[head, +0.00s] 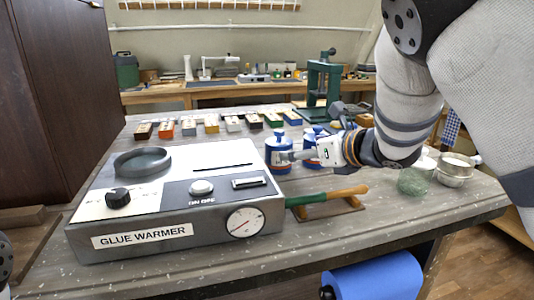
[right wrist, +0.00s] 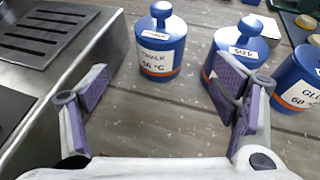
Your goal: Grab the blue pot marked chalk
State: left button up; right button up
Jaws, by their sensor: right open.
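The blue pot marked chalk (right wrist: 161,42) stands upright in the right wrist view, with a knobbed lid, a white label and an orange band. In the head view it appears to be the blue pot (head: 277,147) beside the glue warmer. My right gripper (right wrist: 163,88) is open and empty. The chalk pot stands just beyond its fingertips, between their lines, with a gap showing. The right finger partly covers a second blue pot, marked size (right wrist: 236,42). In the head view the right gripper (head: 297,155) reaches in from the right at pot height. My left gripper is out of view.
A third blue pot (right wrist: 300,85), its label partly cut off, stands at right. The glue warmer (head: 180,195) is close on the left.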

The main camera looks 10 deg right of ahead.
jog(key=x, duration=0.3)
jog(key=f+b+x, duration=0.1)
jog(key=x, duration=0.6)
jog(key=shift+s+d+f, duration=0.2)
jog(key=shift+s+f, duration=0.05)
jog(key=shift+s, duration=0.05)
jog(key=shift+w+r, duration=0.1)
jog(key=shift+w, duration=0.1)
jog(key=shift+r, duration=0.2)
jog(key=shift+c, duration=0.2)
jog(key=c, duration=1.4)
jog(key=shift+c, duration=1.1)
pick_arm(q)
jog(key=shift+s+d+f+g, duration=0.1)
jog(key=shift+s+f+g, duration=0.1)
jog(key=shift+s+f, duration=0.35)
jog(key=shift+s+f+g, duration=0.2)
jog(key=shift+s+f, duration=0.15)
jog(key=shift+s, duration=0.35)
pick_arm(e)
jog(key=shift+a, duration=0.1)
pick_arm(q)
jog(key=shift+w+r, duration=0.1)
pick_arm(e)
jog(key=shift+r, duration=0.15)
